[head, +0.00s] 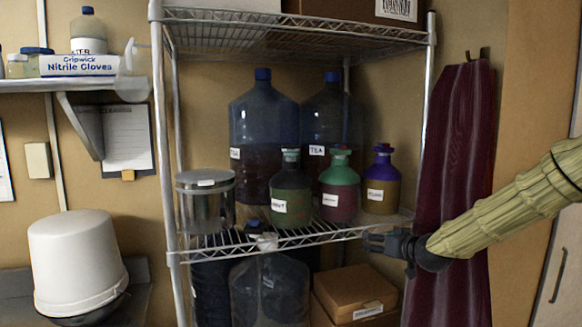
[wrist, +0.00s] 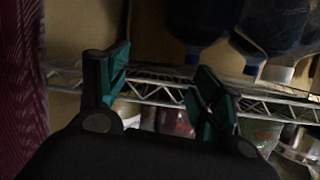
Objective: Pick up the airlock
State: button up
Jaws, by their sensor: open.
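My gripper (head: 374,243) is open and empty at the right front of the wire shelf, near its front edge. In the wrist view, its two teal-and-dark fingers (wrist: 160,88) stand wide apart with nothing between them. I cannot pick out the airlock with certainty. A small pale piece (head: 267,242) sits at the neck of a clear carboy (head: 268,292), just at the shelf's front edge and left of my gripper; it may be the airlock or only a stopper. A pale neck piece also shows in the wrist view (wrist: 278,73), which is upside down.
The wire shelf (head: 300,237) holds a steel pot (head: 206,205), a green-brown jar (head: 291,195), a green-topped jar (head: 340,190), a purple-topped jar (head: 381,185) and two large carboys behind. Cardboard boxes (head: 352,288) stand below. A dark red cloth (head: 455,150) hangs right.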

jog(key=shift+n+t+y, duration=0.7)
jog(key=shift+t+y, duration=0.1)
jog(key=a+r, duration=0.2)
jog(key=r, duration=0.3)
jog(key=a+r, duration=0.1)
jog(key=r, duration=0.4)
jog(key=w+a+r, duration=0.1)
jog(key=a+r, duration=0.1)
jog(key=r, duration=0.3)
jog(key=shift+a+r, duration=0.3)
jog(key=n+y, duration=0.3)
send_near(289, 151)
jog(key=d+r, duration=0.1)
jog(key=r, duration=0.1)
jog(key=shift+d+f+p+x, duration=0.15)
jog(key=shift+p+x, duration=0.9)
jog(key=shift+x, duration=0.9)
jog(key=shift+d+f+p+x, duration=0.15)
jog(key=shift+p+x, duration=0.85)
jog(key=shift+x, duration=0.9)
jog(key=shift+f+p+x, duration=0.15)
jog(key=shift+p+x, duration=0.9)
jog(key=shift+x, duration=0.9)
jog(key=shift+w, duration=0.15)
jog(key=c, duration=1.2)
jog(key=shift+r, duration=0.1)
